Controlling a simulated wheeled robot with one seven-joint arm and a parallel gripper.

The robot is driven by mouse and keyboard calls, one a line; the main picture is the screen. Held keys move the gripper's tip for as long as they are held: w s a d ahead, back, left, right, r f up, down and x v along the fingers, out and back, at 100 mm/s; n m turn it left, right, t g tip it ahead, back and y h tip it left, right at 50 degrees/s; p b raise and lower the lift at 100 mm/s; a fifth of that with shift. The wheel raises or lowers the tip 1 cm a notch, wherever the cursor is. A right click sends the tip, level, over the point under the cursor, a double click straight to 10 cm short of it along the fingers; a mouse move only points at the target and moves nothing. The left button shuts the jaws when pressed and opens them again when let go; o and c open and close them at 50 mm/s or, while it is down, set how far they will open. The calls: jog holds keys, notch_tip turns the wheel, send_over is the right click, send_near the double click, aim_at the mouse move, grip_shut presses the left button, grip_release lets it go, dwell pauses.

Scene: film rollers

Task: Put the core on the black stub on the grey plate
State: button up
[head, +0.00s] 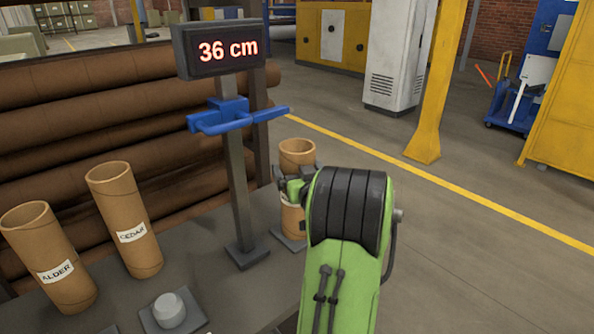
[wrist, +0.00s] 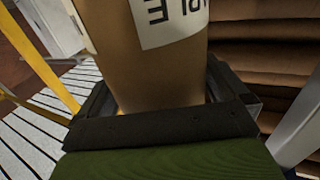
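A brown cardboard core (head: 297,152) stands upright at the far end of the grey table, partly hidden by my arm. My gripper (head: 295,188) is around its middle. In the wrist view the core (wrist: 140,75) fills the space between the two dark fingers, which look pressed against its sides. Its white label (wrist: 172,18) is cut off and upside down, so I cannot read it fully. A grey plate (head: 285,240) shows beneath the core; I cannot see a black stub there. A pale grey stub (head: 169,308) stands bare on another plate at the front.
Cores labelled ALDER (head: 50,258) and CEDAR (head: 126,220) stand on the left of the table. A post (head: 236,180) carries a blue bracket (head: 225,116) and a display (head: 222,48) reading 36 cm, close left of my gripper. Large brown rolls (head: 100,110) lie behind.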

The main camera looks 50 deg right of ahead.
jog(key=b+v, duration=0.3)
jog(key=v, duration=0.8)
jog(key=w+a+f+n+y, duration=0.1)
jog(key=w+a+n+y, duration=0.25)
jog(key=a, duration=0.35)
jog(key=w+a+f+n+y, duration=0.1)
jog(key=w+a+n+y, duration=0.1)
jog(key=w+a+y, duration=0.35)
jog(key=s+a+f+n+g+y, duration=0.1)
jog(key=a+f+n+g+y, duration=0.1)
jog(key=a, duration=0.6)
jog(key=s+a+f+n+g+y, duration=0.1)
jog(key=s+a+g, duration=0.1)
jog(key=a, duration=0.6)
jog(key=s+a+f+g, duration=0.1)
jog(key=s+a+g, duration=0.1)
jog(key=s, duration=0.5)
jog(key=s+a+m+g+h, duration=0.1)
jog(key=s+a+g, duration=0.2)
jog(key=s, duration=0.4)
jog(key=shift+a+f+h, duration=0.25)
jog(key=shift+f+h, duration=0.05)
jog(key=shift+f, duration=0.05)
jog(key=shift+s+m+p, duration=0.1)
jog(key=shift+m+p, duration=0.15)
jog(key=shift+p, duration=0.05)
notch_tip(320, 180, up, 17)
jog(key=p, duration=1.7)
jog(key=shift+r, duration=0.25)
